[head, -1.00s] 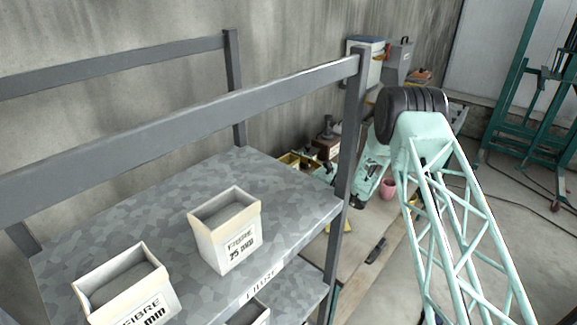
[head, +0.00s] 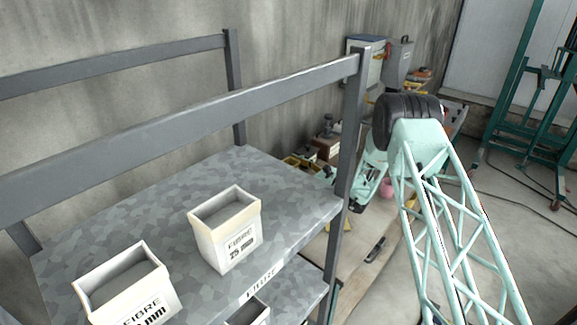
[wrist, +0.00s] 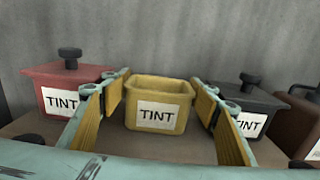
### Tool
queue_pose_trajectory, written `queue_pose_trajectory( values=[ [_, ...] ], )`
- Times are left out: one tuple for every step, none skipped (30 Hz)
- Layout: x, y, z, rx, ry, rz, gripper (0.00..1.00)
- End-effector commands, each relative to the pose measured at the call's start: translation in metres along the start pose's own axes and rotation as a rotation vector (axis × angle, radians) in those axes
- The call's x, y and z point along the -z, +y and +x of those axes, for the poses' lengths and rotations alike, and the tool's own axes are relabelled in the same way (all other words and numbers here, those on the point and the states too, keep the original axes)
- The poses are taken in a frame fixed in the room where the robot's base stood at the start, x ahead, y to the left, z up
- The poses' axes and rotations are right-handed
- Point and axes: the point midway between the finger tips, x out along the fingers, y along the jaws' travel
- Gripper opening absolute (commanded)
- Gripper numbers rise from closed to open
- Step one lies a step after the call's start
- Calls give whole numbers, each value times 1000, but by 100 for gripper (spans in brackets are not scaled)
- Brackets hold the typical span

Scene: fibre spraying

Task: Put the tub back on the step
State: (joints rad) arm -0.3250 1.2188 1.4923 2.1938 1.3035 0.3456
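A yellow open tub (wrist: 160,103) labelled TINT stands upright in the middle of the wrist view, on a brown surface (wrist: 160,147). My gripper (wrist: 162,86) is open, with one yellow-padded finger on each side of the tub. The fingers reach along its sides; I cannot tell whether either touches it. In the head view my arm reaches down behind the rack post, and the fingers are too small and partly hidden to make out well. I cannot identify the step for certain.
A red lidded TINT box (wrist: 65,85) stands left of the tub, a black lidded one (wrist: 247,103) right. A brown box (wrist: 300,120) is at the far right. A grey rack (head: 290,195) with FIBRE boxes (head: 226,235) stands left of my arm. A pink pot (head: 386,187) is below my arm.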

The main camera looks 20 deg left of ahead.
Motion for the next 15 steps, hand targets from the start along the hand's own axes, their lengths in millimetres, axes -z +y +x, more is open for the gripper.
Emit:
queue_pose_trajectory(
  values=[
    [0,0,0,0,0,0,55],
    [0,0,0,0,0,0,55],
    [0,0,0,0,0,0,55],
    [0,0,0,0,0,0,55],
    [0,0,0,0,0,0,55],
    [0,0,0,0,0,0,55],
    [-1,0,0,0,0,0,55],
    [-1,0,0,0,0,0,55],
    [-1,0,0,0,0,0,55],
    [-2,0,0,0,0,0,55],
    [-2,0,0,0,0,0,55],
    [-3,0,0,0,0,0,55],
    [-3,-1,-3,1,0,0,55],
    [-2,-1,-5,1,0,0,55],
    [-2,-1,-9,2,1,0,55]
  ],
)
